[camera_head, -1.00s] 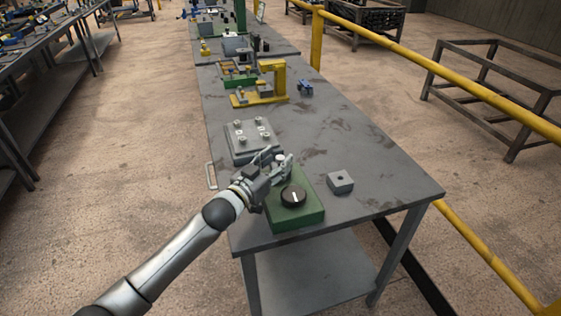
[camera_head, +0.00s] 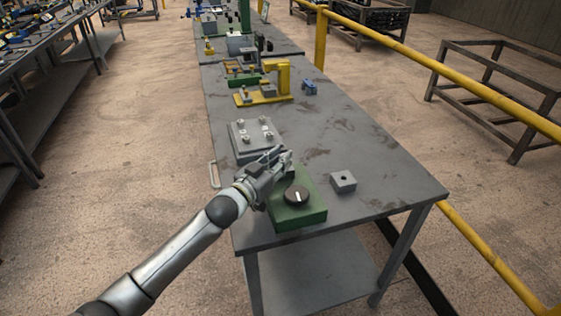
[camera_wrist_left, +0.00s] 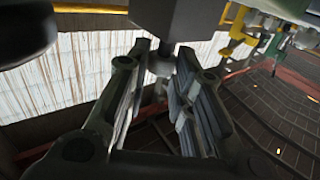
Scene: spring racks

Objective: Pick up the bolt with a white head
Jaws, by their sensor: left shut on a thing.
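My left gripper (camera_head: 284,160) is over the back of a green box (camera_head: 311,213) with a black knob (camera_head: 296,195). A small pale piece, apparently the bolt's white head (camera_head: 288,157), shows at its fingertips. In the left wrist view the gripper (camera_wrist_left: 162,66) is closed around a small grey shank-like part, apparently the bolt (camera_wrist_left: 160,63), below a larger grey block shape (camera_wrist_left: 180,18). The head's colour is not clear there. The fingers hide much of the bolt in the head view. My right gripper is not in view.
A grey plate (camera_head: 240,131) with several small bolts or posts lies just behind the gripper. A grey block with a hole (camera_head: 343,181) lies to the right. A yellow fixture (camera_head: 283,76) and a blue part (camera_head: 309,87) stand farther back. The table's right side is mostly clear.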

